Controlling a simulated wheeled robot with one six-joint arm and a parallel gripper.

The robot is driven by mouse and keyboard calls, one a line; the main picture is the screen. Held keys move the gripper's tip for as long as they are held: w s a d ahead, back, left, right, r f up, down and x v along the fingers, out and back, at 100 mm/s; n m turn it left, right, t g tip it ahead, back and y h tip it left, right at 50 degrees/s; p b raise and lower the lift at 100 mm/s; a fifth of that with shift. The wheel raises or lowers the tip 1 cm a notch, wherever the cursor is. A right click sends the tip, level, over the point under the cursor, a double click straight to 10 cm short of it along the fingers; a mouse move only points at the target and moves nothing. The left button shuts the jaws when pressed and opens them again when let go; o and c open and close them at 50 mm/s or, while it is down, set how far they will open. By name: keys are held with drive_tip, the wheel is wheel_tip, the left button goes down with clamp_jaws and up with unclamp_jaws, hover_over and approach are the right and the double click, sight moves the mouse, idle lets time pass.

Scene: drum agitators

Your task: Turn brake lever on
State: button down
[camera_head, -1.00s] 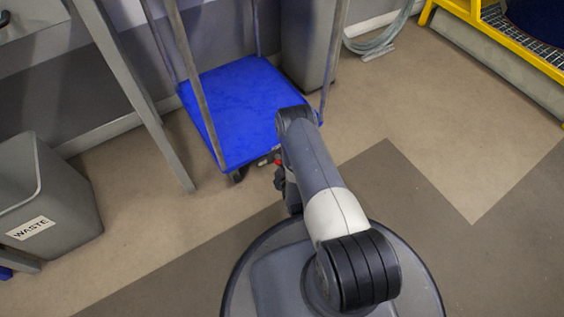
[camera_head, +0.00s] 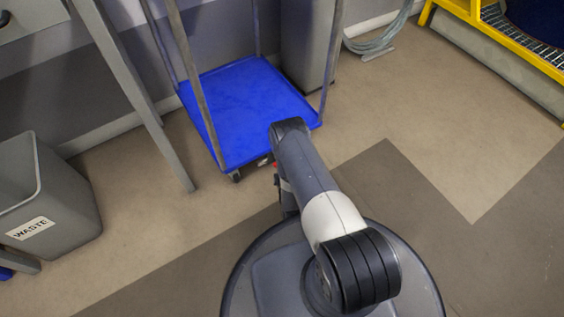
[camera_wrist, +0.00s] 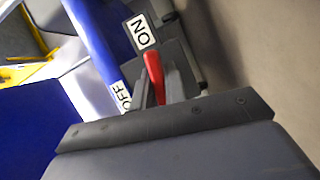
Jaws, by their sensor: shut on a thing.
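The red brake lever (camera_wrist: 153,72) shows in the wrist view, low on the blue cart (camera_head: 245,105). An "ON" label (camera_wrist: 140,32) is beside its far end, and an "OFF" label (camera_wrist: 122,95) is to its lower left. My gripper (camera_wrist: 158,80) is shut on the lever, with one finger on each side of it.
A grey waste bin (camera_head: 50,190) stands at the left. A slanted grey leg (camera_head: 135,90) stands left of the cart. A yellow-framed platform (camera_head: 490,35) is at the upper right. The floor to the right is clear.

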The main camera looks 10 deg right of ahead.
drive_tip(key=shift+n+t, duration=0.4)
drive_tip(key=shift+n, duration=0.5)
drive_tip(key=c, duration=1.4)
unclamp_jaws()
drive_tip(key=shift+c, duration=0.2)
drive_tip(key=shift+s, duration=0.15)
